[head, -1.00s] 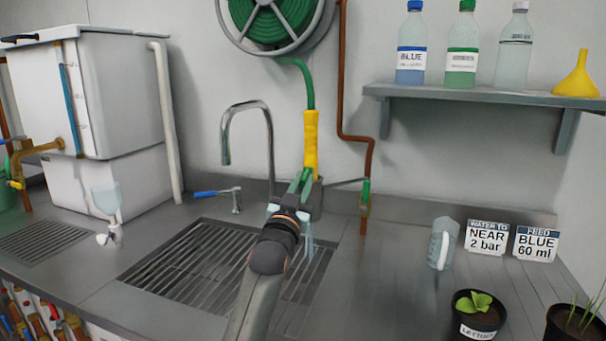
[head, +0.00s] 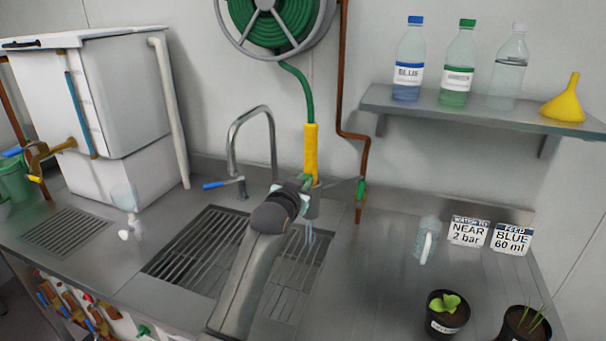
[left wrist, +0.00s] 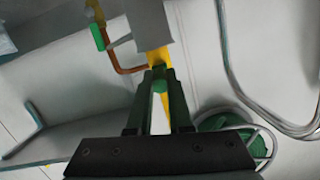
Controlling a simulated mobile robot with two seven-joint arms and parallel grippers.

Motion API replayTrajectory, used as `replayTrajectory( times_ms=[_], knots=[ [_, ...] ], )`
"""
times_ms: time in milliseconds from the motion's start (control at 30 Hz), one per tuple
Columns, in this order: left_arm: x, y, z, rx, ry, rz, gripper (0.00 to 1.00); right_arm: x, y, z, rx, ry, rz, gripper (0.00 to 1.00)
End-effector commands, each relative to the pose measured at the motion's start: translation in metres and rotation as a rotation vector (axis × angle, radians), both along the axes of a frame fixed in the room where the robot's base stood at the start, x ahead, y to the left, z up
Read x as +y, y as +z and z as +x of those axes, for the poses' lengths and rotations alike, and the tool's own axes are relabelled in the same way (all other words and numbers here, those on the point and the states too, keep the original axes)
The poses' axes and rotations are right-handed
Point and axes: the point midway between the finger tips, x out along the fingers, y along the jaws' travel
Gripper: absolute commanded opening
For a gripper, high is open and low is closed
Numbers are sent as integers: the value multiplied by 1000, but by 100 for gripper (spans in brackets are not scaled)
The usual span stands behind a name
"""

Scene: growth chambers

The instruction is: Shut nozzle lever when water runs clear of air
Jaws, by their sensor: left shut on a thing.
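The nozzle with a yellow sleeve (head: 311,155) hangs upright on the green hose over the right sink grate. My left gripper (head: 305,183) is at the nozzle's lower end, largely hidden behind my own wrist. In the left wrist view its dark fingers (left wrist: 158,82) are shut on a small green part (left wrist: 160,86), which looks like the nozzle lever, with the yellow sleeve (left wrist: 156,57) behind. Thin pale water streams (head: 310,240) fall below the nozzle; I cannot tell whether they carry air. My right gripper is not in view.
A curved tap (head: 234,140) stands left of the nozzle. A copper pipe with a green valve handle (head: 361,188) is close on the right. Bottles and a yellow funnel (head: 562,100) are on the shelf.

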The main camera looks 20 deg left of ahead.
Motion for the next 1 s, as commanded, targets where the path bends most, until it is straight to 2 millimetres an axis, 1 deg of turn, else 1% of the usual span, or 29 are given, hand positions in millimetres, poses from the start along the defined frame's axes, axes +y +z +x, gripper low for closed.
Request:
replayTrajectory(
  times_ms=[33, 333, 833, 867, 1000],
  knots=[
    [0, 3, 1, 20, 1, 1, 0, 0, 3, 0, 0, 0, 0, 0],
    [0, 5, 1, 117, 0, -1, 0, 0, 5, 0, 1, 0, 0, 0],
    [0, 4, 1, 140, 0, -1, 0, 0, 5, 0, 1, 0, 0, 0],
    [0, 4, 1, 140, 0, -1, 19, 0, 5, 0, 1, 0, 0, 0],
    [0, 5, 1, 139, 0, -1, 35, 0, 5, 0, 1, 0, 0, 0]
  ],
)
